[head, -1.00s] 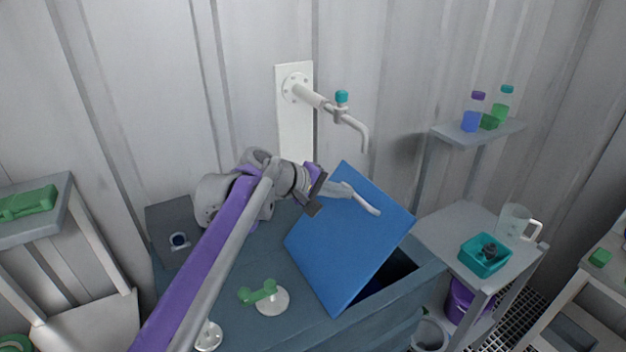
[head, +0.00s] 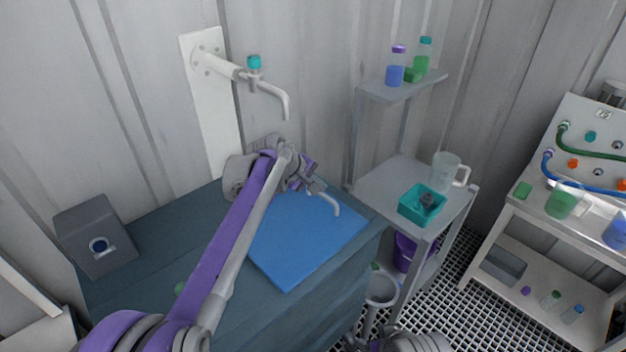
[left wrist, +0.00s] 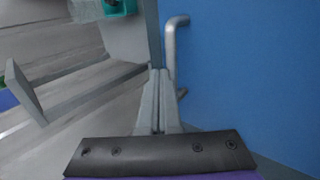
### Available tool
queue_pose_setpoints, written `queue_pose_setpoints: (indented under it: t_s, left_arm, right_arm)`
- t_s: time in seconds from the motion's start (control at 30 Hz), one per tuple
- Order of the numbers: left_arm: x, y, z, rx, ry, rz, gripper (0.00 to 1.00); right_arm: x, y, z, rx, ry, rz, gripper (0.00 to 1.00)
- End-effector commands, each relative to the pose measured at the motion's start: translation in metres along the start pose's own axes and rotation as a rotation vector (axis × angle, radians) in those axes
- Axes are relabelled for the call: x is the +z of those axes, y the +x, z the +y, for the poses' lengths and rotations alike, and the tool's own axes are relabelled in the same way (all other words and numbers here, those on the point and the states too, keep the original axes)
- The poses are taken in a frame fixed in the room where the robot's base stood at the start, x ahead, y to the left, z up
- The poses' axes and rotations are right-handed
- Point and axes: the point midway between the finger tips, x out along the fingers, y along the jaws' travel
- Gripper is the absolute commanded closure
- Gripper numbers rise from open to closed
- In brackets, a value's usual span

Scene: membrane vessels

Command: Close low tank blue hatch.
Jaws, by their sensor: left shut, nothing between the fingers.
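The blue hatch (head: 290,248) lies down over the low tank's top (head: 165,235) in the head view, flat or nearly so. No dark opening shows at its edges; my left arm hides its left part. Its grey bent handle (head: 330,204) stands at the far right part of the panel. My left gripper (head: 306,187) is shut and empty, just beside the handle at the hatch's far side. In the left wrist view the shut fingers (left wrist: 158,98) are close to the handle (left wrist: 171,50), with the blue panel (left wrist: 250,75) at right. Contact cannot be told. My right gripper is not in view.
A white wall plate with a tap (head: 265,82) juts over the tank's back. A grey shelf unit (head: 390,185) with a teal tray (head: 422,204) and a jug (head: 446,170) stands close at right. Grated floor (head: 475,310) lies between it and the white bench.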

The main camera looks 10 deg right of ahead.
Motion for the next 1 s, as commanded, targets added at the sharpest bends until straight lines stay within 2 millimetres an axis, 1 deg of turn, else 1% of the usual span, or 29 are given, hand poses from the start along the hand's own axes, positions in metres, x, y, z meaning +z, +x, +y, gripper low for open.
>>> queue_pose_setpoints:
  t_s: [0.03,0.1,0.23,0.77,0.87,0.97,1.0]
  left_arm:
    - [0.0,0.006,-0.002,0.0,0.0,-0.001,1.0]
    - [0.0,0.01,-0.003,0.0,0.0,-0.001,1.0]
    - [0.0,0.015,-0.005,0.0,0.001,0.0,1.0]
    - [0.001,0.018,-0.008,-0.006,0.003,-0.003,1.0]
    - [0.001,0.013,-0.009,-0.006,0.002,-0.003,1.0]
    - [0.0,-0.002,-0.009,-0.005,0.001,-0.001,1.0]
    - [0.0,-0.01,-0.009,-0.004,0.001,0.0,1.0]
  right_arm:
    - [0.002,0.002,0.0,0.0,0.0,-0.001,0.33]
    - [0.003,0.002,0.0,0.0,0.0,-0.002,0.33]
    - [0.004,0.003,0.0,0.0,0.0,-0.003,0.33]
    - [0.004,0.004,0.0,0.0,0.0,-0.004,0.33]
    - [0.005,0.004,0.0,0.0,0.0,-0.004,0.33]
    - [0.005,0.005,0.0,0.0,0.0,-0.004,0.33]
    - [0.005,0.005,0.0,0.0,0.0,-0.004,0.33]
